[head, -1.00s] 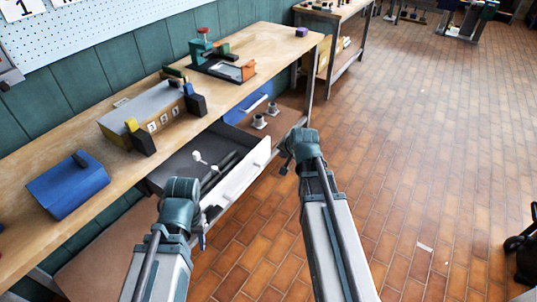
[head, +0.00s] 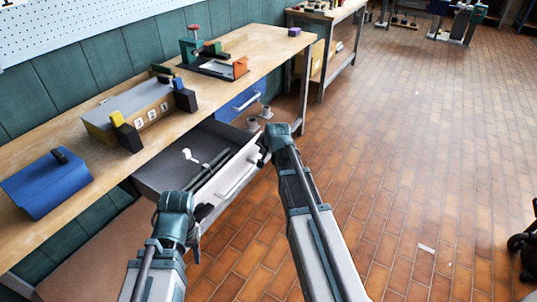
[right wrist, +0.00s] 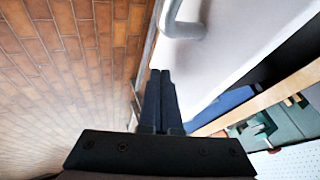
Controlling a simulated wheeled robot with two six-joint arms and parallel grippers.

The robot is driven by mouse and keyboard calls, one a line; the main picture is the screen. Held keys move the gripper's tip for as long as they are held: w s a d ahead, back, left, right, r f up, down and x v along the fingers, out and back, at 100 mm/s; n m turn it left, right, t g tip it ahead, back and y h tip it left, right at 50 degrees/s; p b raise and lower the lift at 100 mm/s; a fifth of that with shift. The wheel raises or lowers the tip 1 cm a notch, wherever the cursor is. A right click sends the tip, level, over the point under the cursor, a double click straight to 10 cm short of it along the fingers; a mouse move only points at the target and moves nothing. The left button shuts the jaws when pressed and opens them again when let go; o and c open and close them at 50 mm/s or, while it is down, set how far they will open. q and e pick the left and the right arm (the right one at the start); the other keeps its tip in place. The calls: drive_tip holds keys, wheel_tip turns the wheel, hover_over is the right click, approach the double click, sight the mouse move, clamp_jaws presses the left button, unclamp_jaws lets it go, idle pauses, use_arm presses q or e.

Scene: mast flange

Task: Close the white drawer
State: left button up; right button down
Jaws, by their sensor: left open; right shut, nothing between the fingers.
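The white drawer (head: 212,190) stands pulled out under the workbench, its dark inside showing. A bar handle (head: 237,183) is on its white front. My right gripper (head: 263,158) is shut and empty at the far end of the drawer front. In the right wrist view its closed fingers (right wrist: 160,98) lie close beside the white front (right wrist: 240,40), with the handle (right wrist: 187,25) above them; I cannot tell if they touch it. My left gripper (head: 194,245) is open near the drawer's near end, mostly hidden by its own wrist.
Dark rods (head: 208,175) and a small white item (head: 189,155) lie in the drawer. A blue drawer (head: 240,104) is beyond it. The wooden bench (head: 110,170) carries a numbered box (head: 150,117) and a blue block (head: 48,185).

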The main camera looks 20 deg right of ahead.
drive_tip(key=shift+w+a, duration=0.1)
idle(0.3)
hover_over(217, 145)
drive_tip(key=w+a, duration=0.2)
drive_tip(key=w, duration=0.1)
drive_tip(key=shift+s, duration=0.1)
drive_tip(key=shift+w+a+r, duration=0.1)
drive_tip(key=shift+w+a, duration=0.25)
drive_tip(key=shift+w+a, duration=0.1)
drive_tip(key=s+d, duration=0.1)
drive_tip(key=s, duration=0.1)
drive_tip(key=s+d, duration=0.2)
drive_tip(key=p+v, duration=0.8)
drive_tip(key=v, duration=0.1)
drive_tip(key=shift+s+r, duration=0.2)
drive_tip(key=shift+r, duration=0.15)
